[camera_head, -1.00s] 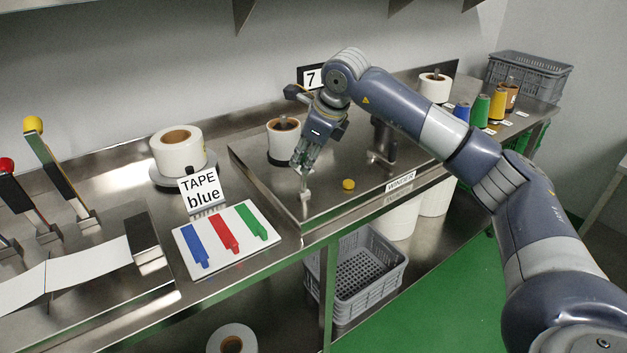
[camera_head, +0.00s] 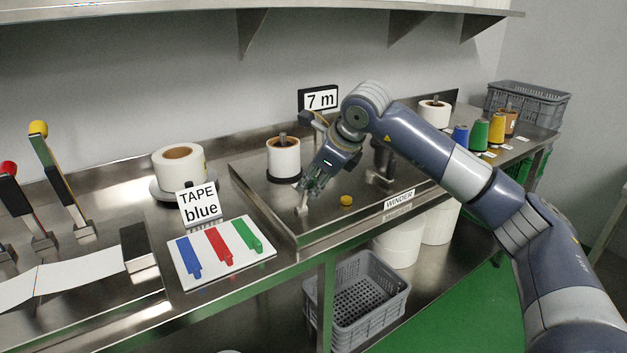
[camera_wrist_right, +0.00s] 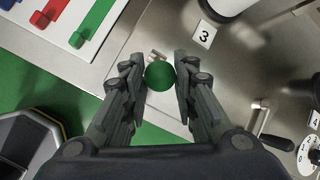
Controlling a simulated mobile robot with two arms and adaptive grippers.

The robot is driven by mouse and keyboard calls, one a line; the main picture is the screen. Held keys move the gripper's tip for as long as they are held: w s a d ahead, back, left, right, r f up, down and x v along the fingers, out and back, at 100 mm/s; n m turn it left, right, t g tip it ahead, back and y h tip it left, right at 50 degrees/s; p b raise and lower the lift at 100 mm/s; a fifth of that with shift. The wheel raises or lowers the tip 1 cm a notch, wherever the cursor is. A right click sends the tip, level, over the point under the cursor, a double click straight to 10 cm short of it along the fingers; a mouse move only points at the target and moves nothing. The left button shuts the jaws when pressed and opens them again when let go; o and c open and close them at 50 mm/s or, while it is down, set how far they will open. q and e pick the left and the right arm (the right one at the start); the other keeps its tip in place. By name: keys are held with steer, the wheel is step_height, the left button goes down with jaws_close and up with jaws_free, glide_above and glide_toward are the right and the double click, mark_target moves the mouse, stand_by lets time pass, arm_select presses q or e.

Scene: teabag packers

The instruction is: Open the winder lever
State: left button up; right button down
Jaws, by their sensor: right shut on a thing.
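The winder (camera_head: 335,226) is a metal plate station with a "WINDER" label on its front edge. My right gripper (camera_head: 308,193) is at its front left corner, just above a small metal lever base (camera_head: 302,211). In the right wrist view the fingers of my right gripper (camera_wrist_right: 160,80) are closed around a round green knob (camera_wrist_right: 160,76). A metal fitting shows just behind the knob. The lever's shaft is mostly hidden by the knob and fingers, so its angle cannot be told. My left gripper is not in view.
A white roll (camera_head: 284,157) stands behind my gripper, and a yellow knob (camera_head: 346,200) lies to its right. A tape card (camera_head: 199,207) and a colour board (camera_head: 180,254) are to the left. A crank handle (camera_wrist_right: 277,141) shows in the wrist view.

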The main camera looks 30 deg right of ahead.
steer(key=shift+s+a+f, duration=0.1)
steer(key=shift+s+f, duration=0.1)
steer(key=shift+f, duration=0.3)
steer(key=c, duration=1.3)
jaws_free()
steer(key=shift+r, duration=0.25)
steer(key=shift+r, duration=0.15)
steer(key=v, duration=1.1)
steer(key=shift+s+r, duration=0.25)
steer(key=shift+r, duration=0.05)
